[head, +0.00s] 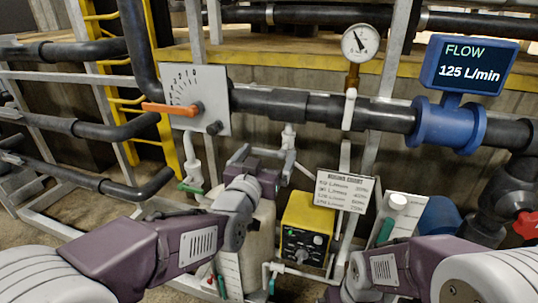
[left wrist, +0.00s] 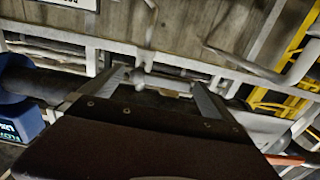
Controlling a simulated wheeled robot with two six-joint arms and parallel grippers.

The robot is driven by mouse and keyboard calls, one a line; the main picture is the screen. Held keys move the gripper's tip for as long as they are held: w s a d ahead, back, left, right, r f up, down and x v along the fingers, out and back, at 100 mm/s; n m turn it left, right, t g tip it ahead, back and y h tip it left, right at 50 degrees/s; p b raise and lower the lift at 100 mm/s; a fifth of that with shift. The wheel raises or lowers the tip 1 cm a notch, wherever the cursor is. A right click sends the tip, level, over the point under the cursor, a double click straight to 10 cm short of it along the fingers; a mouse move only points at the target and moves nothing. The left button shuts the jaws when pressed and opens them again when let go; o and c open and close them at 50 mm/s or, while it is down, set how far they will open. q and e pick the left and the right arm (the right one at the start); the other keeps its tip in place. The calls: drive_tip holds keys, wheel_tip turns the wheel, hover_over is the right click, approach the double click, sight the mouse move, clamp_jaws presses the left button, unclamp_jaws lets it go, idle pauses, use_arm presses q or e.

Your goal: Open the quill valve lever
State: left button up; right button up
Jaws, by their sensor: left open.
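The plate is mounted at the black pipe, left of centre in the head view. Part of an orange bar, seemingly the lever, shows at the lower right edge of the left wrist view (left wrist: 290,159). My left gripper (head: 263,154) is open and empty, below and right of the plate, apart from the lever. Its two fingers also show in the left wrist view (left wrist: 155,78). My right arm enters at lower right; its gripper is out of view.
A black pipe (head: 285,103) runs right from the plate, with a pressure gauge (head: 360,43) and a blue flow meter display (head: 468,64) reading 125 L/min. A yellow box (head: 306,225) and a dosing chart sign (head: 344,191) stand below. Yellow ladder rails and grey frames are at left.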

use_arm(q)
drive_tip(key=shift+x, duration=0.8)
drive_tip(key=shift+c, duration=0.3)
